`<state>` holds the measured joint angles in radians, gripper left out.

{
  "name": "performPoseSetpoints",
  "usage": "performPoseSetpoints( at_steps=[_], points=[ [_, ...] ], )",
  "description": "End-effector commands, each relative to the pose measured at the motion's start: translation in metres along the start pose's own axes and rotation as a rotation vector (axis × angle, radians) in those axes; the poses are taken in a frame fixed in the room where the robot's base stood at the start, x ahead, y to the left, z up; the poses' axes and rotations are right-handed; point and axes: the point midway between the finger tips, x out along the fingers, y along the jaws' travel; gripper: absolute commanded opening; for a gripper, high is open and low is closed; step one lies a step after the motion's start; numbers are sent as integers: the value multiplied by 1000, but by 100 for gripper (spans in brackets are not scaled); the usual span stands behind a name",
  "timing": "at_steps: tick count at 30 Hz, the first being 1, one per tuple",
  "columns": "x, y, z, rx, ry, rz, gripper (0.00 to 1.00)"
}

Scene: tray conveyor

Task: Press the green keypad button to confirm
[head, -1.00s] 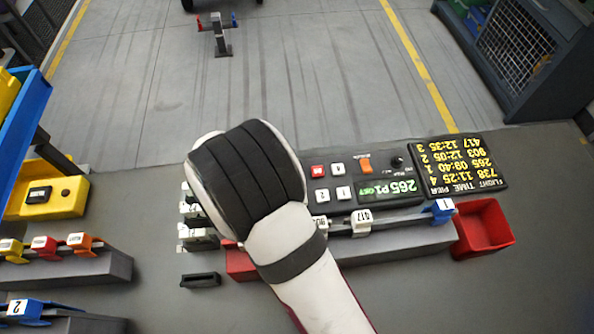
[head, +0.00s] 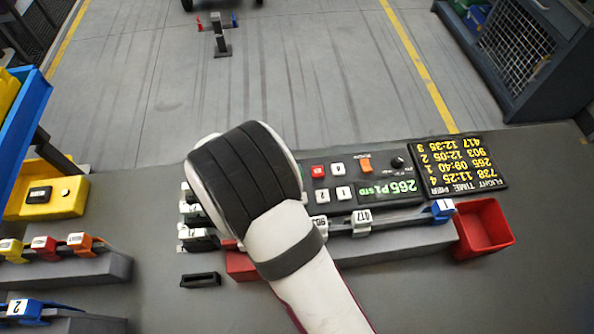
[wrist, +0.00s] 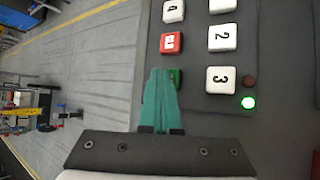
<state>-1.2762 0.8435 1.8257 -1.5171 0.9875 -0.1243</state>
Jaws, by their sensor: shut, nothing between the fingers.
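In the wrist view the dark keypad panel (wrist: 262,45) carries white buttons, a red button (wrist: 173,43) and the green button (wrist: 177,76). The green button is partly hidden by my gripper (wrist: 161,72), whose teal fingers are together and empty. The fingertips are over or right beside the green button; I cannot tell whether they touch it. A small green lamp (wrist: 248,103) on the panel is lit, next to a dark red one (wrist: 250,82). In the head view my arm hides the gripper and the green button, while part of the keypad panel (head: 329,182) shows.
A display (head: 388,189) reads 265 P1 STD in green, beside a flight board (head: 461,168) with yellow text. A rail with numbered tags (head: 362,222) runs in front of the panel. A red bin (head: 484,229) stands at right and a yellow tray (head: 58,200) at left.

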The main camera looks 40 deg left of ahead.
Motion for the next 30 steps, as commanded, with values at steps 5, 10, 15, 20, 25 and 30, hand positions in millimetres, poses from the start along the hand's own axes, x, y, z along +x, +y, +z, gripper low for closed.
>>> performPoseSetpoints(
  at_steps=[5, 10, 15, 20, 25, 30],
  points=[
    [-5, 4, 4, 0, 1, 1, 0],
    [-12, 8, 8, 0, 1, 0, 0],
    [-12, 8, 9, 0, 0, 0, 0],
    [-14, 10, 10, 1, 0, 0, 0],
    [-25, 19, 18, 1, 0, 1, 0],
    [-38, 28, 27, 2, 1, 2, 0]
  ],
)
